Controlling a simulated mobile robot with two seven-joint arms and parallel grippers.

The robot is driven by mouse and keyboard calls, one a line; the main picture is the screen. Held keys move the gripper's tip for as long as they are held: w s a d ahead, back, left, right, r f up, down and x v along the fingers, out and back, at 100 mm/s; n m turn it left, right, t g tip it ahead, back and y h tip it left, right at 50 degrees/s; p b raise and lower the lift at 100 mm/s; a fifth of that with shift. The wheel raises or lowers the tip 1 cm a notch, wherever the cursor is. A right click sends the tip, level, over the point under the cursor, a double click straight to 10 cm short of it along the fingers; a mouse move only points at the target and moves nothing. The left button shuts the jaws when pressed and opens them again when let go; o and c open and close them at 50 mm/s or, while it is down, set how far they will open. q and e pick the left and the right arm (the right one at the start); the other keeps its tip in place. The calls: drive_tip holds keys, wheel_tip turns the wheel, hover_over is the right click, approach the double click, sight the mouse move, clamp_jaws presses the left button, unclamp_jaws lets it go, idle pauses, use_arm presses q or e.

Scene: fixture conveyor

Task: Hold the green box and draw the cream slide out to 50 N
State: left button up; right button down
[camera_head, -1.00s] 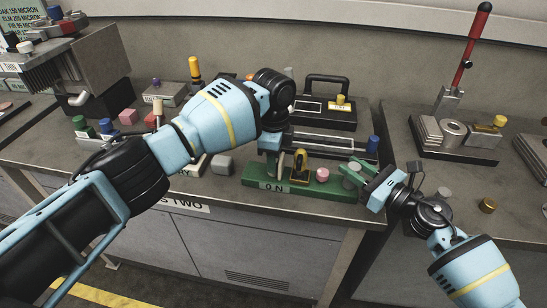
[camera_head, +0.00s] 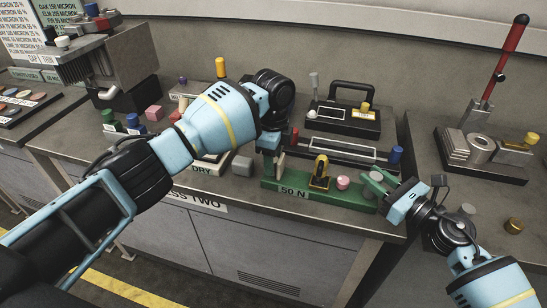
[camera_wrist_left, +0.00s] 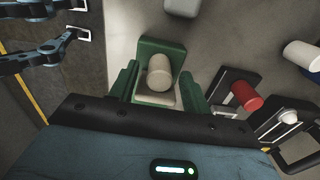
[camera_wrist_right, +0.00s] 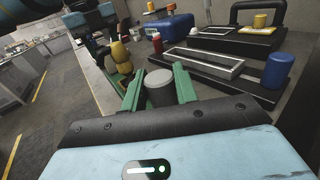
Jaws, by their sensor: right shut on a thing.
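The green box (camera_head: 330,192) lies along the bench's front edge, and its front label reads 50 N. The cream slide (camera_head: 280,163) is at its left end; its cream knob shows in the left wrist view (camera_wrist_left: 160,72). My left gripper (camera_head: 270,150) is over that end, its fingers on either side of the knob with gaps showing, so it looks open. My right gripper (camera_head: 372,182) is shut on the grey post (camera_wrist_right: 159,88) at the box's right end. A black and yellow piece (camera_head: 320,172) and a pink knob (camera_head: 343,182) stand on the box between the grippers.
Behind the box are a dark tray with a blue knob (camera_head: 395,155) and a black-handled block (camera_head: 345,120). A grey block (camera_head: 242,165) lies just left of the box. A red-handled lever press (camera_head: 505,60) stands on the right bench, across a gap.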

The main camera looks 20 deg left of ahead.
drive_tip(key=shift+f, duration=0.25)
use_arm(q)
wheel_tip(320, 180, up, 12)
use_arm(e)
drive_tip(key=shift+d, duration=0.1)
idle(0.4)
drive_tip(key=c, duration=1)
unclamp_jaws()
drive_tip(key=shift+r, duration=0.1)
drive_tip(key=shift+c, duration=0.2)
drive_tip(key=shift+o, duration=0.2)
drive_tip(key=shift+r, duration=0.1)
drive_tip(key=v, duration=1.2)
use_arm(q)
drive_tip(key=shift+s+d, duration=0.1)
use_arm(e)
drive_tip(key=shift+s, duration=0.1)
